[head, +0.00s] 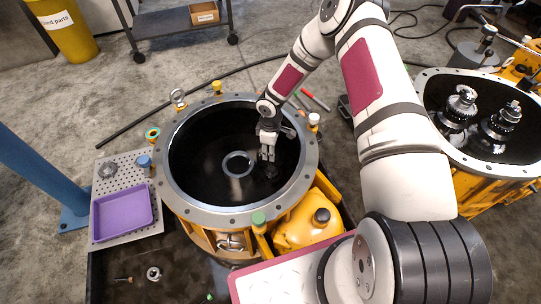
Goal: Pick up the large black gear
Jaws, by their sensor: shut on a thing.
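My gripper (267,157) points down into the open, dark round housing (165,163), right of its centre. Its fingers are shut on a dark thing at their tips, which I take to be the large black gear (271,171). It barely stands out against the black interior, so its outline and teeth are hard to see. I cannot tell whether it touches the housing floor. A light metal ring (227,165) lies in the housing to the left of my gripper, apart from it.
A perforated plate (125,165) with a purple tray (122,213) is left of the housing. A yellow jug (298,232) stands at its lower right. Another housing (428,100) with geared shafts is at the right. A blue post (40,170) stands at far left.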

